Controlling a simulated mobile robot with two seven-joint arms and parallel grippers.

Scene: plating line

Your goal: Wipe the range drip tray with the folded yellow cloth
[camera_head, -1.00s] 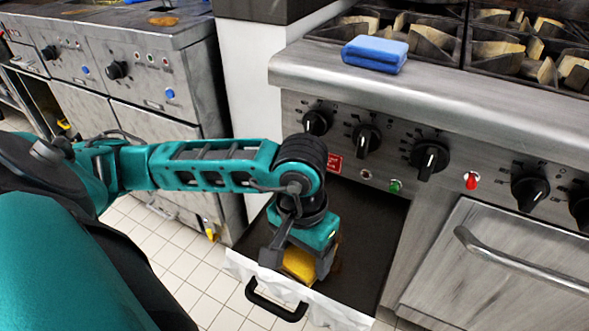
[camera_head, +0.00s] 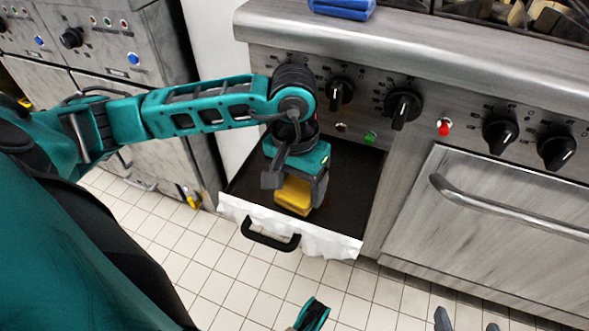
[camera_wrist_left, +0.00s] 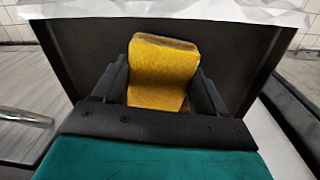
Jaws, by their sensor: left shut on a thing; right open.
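The range drip tray (camera_head: 347,190) is pulled out below the range's knobs, with a dark inside, a pale crumpled front and a black handle (camera_head: 270,238). My left gripper (camera_head: 296,190) is down inside it, shut on the folded yellow cloth (camera_head: 293,197). In the left wrist view the cloth (camera_wrist_left: 163,75) stands out between the two dark fingers, over the dark tray (camera_wrist_left: 75,50). A small reddish-brown patch shows beside the cloth's lower right there. Cloth contact with the tray floor is unclear. My right gripper (camera_head: 466,322) is open and empty at the bottom edge, mostly cut off.
A blue sponge-like block (camera_head: 342,8) lies on the range's front ledge. The oven door handle (camera_head: 505,210) juts out right of the tray. Grey cabinets (camera_head: 120,60) stand at the left. The tiled floor (camera_head: 225,280) before the tray is clear.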

